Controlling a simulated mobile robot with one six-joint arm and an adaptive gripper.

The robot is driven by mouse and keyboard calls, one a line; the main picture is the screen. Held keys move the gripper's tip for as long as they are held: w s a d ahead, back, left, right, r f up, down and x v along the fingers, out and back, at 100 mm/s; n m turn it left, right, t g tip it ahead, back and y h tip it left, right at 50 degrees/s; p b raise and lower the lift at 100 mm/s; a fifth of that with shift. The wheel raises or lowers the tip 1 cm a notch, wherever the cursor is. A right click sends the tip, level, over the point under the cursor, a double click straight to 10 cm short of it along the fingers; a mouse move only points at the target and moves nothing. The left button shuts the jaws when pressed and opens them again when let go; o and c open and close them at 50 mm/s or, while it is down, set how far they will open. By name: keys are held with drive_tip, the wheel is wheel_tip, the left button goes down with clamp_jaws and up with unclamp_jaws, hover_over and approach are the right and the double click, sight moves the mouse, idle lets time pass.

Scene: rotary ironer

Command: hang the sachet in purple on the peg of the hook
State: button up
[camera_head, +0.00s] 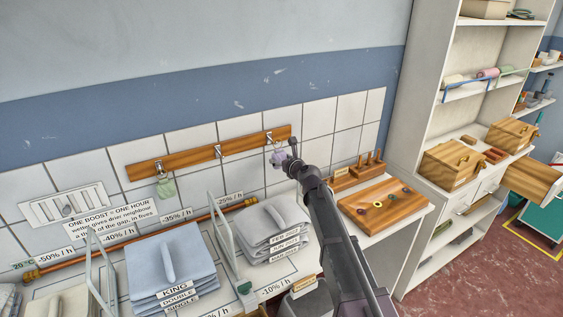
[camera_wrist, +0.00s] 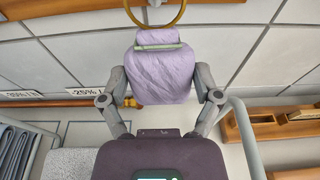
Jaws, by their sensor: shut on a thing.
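The purple sachet (camera_wrist: 160,72) is clamped between the two fingers of my gripper (camera_wrist: 160,80) in the wrist view. A brass ring (camera_wrist: 181,16) stands above its top band, partly cut off by the picture edge. A metal hook (camera_wrist: 158,14) shows within the ring's outline; I cannot tell whether the ring is around its peg. In the head view the purple sachet (camera_head: 278,157) is just below the right hook (camera_head: 269,137) of the wooden rail (camera_head: 240,145), with my gripper (camera_head: 288,160) at its right. The middle hook (camera_head: 218,152) is bare.
A wooden board (camera_head: 385,205) lies on the table at right, beside a white shelf unit (camera_head: 420,130).

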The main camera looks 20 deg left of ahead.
drive_tip(key=shift+x, duration=1.15)
drive_tip(key=shift+w+a+f+b, duration=0.3)
drive_tip(key=shift+a+f+b, duration=0.15)
drive_tip(key=shift+b, duration=0.25)
drive_tip(key=o, duration=0.7)
